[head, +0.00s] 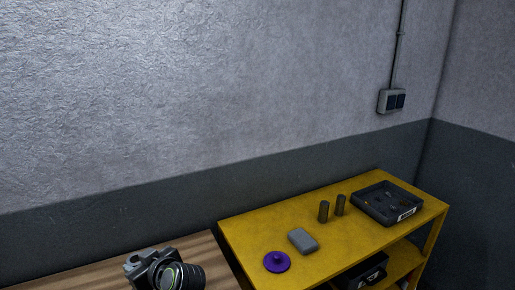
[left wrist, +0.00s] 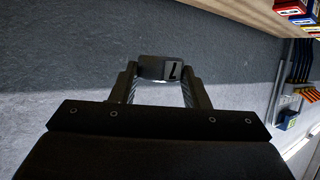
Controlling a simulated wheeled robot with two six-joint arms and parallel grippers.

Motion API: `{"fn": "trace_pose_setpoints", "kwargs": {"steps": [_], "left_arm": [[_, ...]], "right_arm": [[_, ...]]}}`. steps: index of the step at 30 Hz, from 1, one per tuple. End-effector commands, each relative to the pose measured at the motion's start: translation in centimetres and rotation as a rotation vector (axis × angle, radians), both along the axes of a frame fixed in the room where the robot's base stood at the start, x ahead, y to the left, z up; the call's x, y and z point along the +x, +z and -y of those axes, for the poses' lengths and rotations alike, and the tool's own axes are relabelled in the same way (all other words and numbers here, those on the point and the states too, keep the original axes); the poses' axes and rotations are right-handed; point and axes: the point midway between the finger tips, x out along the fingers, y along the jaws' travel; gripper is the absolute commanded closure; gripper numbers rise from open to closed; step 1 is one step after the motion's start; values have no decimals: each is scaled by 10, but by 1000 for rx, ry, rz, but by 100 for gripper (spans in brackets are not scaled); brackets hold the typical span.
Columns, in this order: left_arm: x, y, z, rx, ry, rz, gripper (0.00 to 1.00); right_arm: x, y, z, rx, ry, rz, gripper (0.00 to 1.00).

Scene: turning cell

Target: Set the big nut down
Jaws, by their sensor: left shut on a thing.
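My left gripper (head: 146,262) is at the bottom left of the head view, in front of the wooden top and left of the yellow bench. In the left wrist view its two fingers (left wrist: 160,76) are shut on a dark grey block with a pale mark, which I take to be the big nut (left wrist: 156,68). The nut is held at the fingertips, with floor or wall behind it. In the head view I cannot clearly tell the nut from the gripper. My right gripper is not in view.
The yellow bench (head: 330,238) carries a purple disc with a knob (head: 277,261), a grey box (head: 302,240), two dark cylinders (head: 323,211) and a black tray (head: 378,213) with small parts. The bench's left rear top is clear. A wooden top (head: 90,277) adjoins on the left.

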Motion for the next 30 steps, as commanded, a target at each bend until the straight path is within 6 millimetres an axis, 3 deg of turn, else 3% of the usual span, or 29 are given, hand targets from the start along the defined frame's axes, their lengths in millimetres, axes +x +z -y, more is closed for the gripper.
{"fn": "trace_pose_setpoints", "kwargs": {"steps": [9,18,24,30], "left_arm": [[7,51,46,0,-427,15,87],[-6,99,91,8,-814,10,87],[-17,116,110,5,-967,6,87],[-21,120,116,1,-1014,2,87]], "right_arm": [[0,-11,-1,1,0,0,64],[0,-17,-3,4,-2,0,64],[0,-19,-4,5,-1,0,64],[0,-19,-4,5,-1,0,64]]}}
